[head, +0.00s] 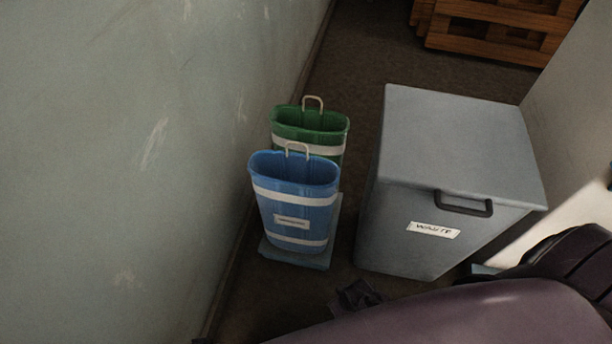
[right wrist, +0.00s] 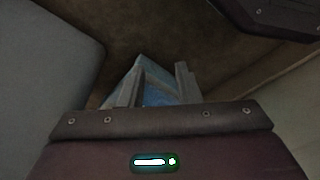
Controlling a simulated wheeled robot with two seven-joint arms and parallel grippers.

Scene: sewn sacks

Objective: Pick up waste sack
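A grey bin (head: 440,140) with a dark handle and a label that seems to read "WASTE" stands right of centre in the head view, its lid shut. No sack marked as waste can be made out. A pale blue item (head: 485,269) shows slightly beside the bin's lower right, mostly hidden by my purple arm. In the right wrist view, my right gripper (right wrist: 158,88) has its two fingers apart. Something blue (right wrist: 158,97) shows between or beyond them; I see no clear grip on it. My left gripper is not in view.
A blue container (head: 295,205) and a green container (head: 311,121), both white-banded with wire handles, stand between the wall (head: 130,150) and the bin. A dark object (head: 358,296) lies low near my arm. Wooden pallets (head: 490,40) are at the back; floor before them is clear.

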